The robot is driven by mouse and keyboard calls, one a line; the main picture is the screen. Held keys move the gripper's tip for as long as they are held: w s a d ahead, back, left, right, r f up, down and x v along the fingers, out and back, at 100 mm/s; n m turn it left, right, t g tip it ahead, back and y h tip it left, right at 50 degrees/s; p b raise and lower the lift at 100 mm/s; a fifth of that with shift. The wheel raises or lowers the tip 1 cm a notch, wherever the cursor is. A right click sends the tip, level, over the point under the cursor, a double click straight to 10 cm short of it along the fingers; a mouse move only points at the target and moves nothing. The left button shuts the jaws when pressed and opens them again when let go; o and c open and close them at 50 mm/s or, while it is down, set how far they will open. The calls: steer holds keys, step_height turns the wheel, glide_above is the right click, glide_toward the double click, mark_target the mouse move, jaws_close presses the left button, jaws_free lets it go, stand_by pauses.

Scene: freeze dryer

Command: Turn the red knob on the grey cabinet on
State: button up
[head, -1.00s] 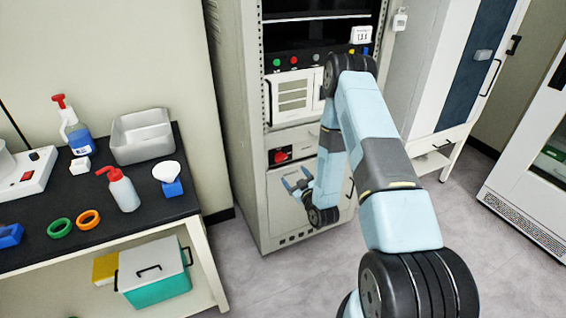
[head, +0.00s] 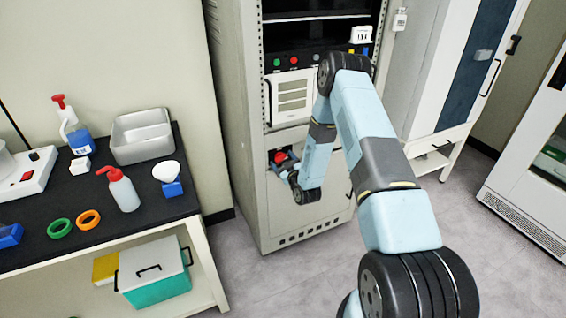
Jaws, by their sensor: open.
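The grey cabinet (head: 238,130) stands in the middle of the head view. Its red knob (head: 281,158) is on the front, below a white vented panel. My gripper (head: 281,164) is open at the knob, with its fingers around or just in front of it. I cannot tell whether the fingers touch the knob. The fingers and wrist hide part of the knob and its plate, so its turned position does not show clearly.
A black-topped bench (head: 130,225) stands at the left with bottles, a metal tray (head: 142,150) and tape rings. Small green and red buttons (head: 294,60) sit higher on the cabinet. A white cabinet (head: 430,70) stands at the right. The floor between is clear.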

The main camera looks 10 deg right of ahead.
steer(key=c, duration=1.1)
steer(key=shift+o, duration=0.2)
steer(key=shift+m, duration=2.1)
steer(key=o, duration=1.1)
steer(key=shift+c, duration=0.2)
steer(key=shift+s, duration=0.1)
steer(key=v, duration=1.3)
steer(key=shift+s, duration=0.25)
steer(key=shift+w+d, duration=0.1)
steer(key=shift+d, duration=0.05)
